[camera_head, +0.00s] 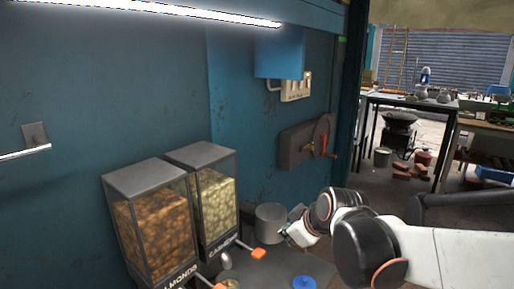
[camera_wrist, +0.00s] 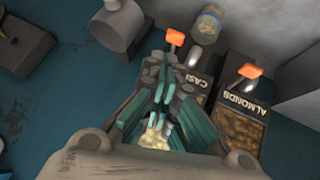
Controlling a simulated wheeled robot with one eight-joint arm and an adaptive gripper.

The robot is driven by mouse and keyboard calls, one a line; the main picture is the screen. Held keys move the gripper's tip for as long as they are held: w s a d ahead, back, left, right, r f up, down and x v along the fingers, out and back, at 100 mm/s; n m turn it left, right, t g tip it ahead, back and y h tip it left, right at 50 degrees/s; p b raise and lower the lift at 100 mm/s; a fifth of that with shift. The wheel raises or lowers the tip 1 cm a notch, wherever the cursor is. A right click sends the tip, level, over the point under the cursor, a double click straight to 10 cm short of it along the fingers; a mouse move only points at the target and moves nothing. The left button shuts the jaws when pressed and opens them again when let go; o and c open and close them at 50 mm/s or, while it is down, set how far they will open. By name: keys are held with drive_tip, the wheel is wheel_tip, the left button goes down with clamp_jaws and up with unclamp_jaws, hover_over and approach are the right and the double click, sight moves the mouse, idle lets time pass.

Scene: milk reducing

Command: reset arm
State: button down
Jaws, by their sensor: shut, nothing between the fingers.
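My arm reaches in from the right in the head view, and my gripper (camera_head: 288,228) is near the grey metal pot (camera_head: 269,215), partly overlapping its right side in the picture. I cannot tell whether they touch. In the wrist view my gripper (camera_wrist: 163,62) has its teal fingers shut, with nothing held. Past it stand the cashew dispenser (camera_wrist: 198,82) and the almond dispenser (camera_wrist: 240,127). The fingers hide part of the cashew dispenser. The pot (camera_wrist: 117,24) is at the upper left of that view.
In the head view the almond dispenser (camera_head: 157,225) and cashew dispenser (camera_head: 217,200) stand against the teal wall. A blue round thing (camera_head: 303,283) lies at the bottom edge. A wall box (camera_head: 303,145) with a red handle is above the pot. A table (camera_head: 425,103) stands far right.

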drive_tip(key=s+d+m+h, duration=0.1)
drive_tip(key=s+d+m, duration=0.4)
drive_tip(key=s, duration=0.5)
drive_tip(key=s+d+m+h, duration=0.2)
drive_tip(key=s+d+m, duration=0.3)
drive_tip(key=s, duration=0.5)
drive_tip(key=shift+s+d+g, duration=0.2)
drive_tip(key=shift+d+g, duration=0.1)
drive_tip(key=shift+d, duration=0.5)
